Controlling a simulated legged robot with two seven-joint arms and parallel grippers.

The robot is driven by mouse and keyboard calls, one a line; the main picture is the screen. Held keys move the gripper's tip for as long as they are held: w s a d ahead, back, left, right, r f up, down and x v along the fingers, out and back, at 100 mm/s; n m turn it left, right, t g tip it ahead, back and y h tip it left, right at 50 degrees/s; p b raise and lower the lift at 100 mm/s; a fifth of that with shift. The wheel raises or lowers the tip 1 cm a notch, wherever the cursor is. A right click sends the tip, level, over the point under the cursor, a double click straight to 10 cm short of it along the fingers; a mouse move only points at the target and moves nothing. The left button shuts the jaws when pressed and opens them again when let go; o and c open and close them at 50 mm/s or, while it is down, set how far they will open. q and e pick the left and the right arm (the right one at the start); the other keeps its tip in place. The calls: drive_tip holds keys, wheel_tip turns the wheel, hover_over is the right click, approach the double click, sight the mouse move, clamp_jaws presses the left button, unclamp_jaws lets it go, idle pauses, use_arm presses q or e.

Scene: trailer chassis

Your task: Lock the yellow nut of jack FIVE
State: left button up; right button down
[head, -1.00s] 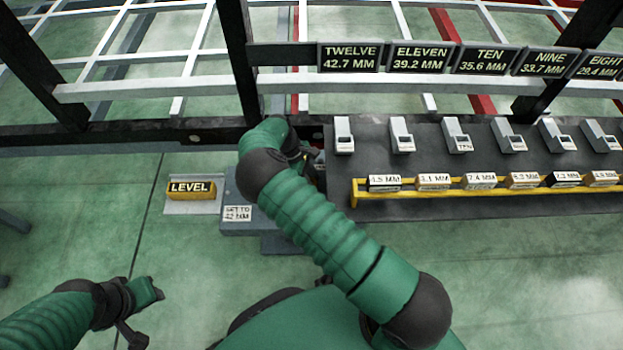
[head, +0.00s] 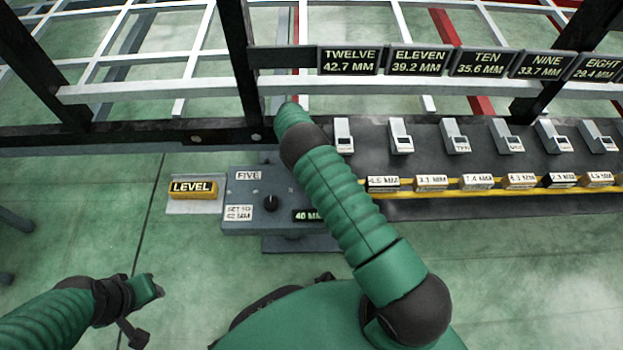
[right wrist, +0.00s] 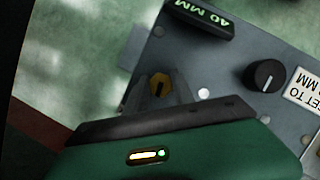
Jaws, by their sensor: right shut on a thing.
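Jack FIVE (head: 240,189) is a grey panel at the middle left of the head view, with a FIVE plate, a black knob (head: 271,203), a "SET TO 42 MM" label and a "40 MM" display (head: 307,216). In the right wrist view the yellow nut (right wrist: 160,87), with a dark slot, sits between the fingers of my right gripper (right wrist: 158,92), which is shut on it. In the head view my right arm hides this gripper and the nut. My left gripper (head: 148,305) is at the lower left, away from the jack; its jaws are unclear.
A yellow LEVEL block (head: 192,187) sits left of the jack. A dark bench (head: 420,160) with several grey gauges and a yellow rail (head: 450,187) of labelled blocks stands to the right. The black chassis beam (head: 150,133) runs behind.

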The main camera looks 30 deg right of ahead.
drive_tip(key=shift+m, duration=0.5)
drive_tip(key=shift+y, duration=0.3)
drive_tip(key=c, duration=1.1)
unclamp_jaws()
drive_tip(key=shift+o, duration=0.2)
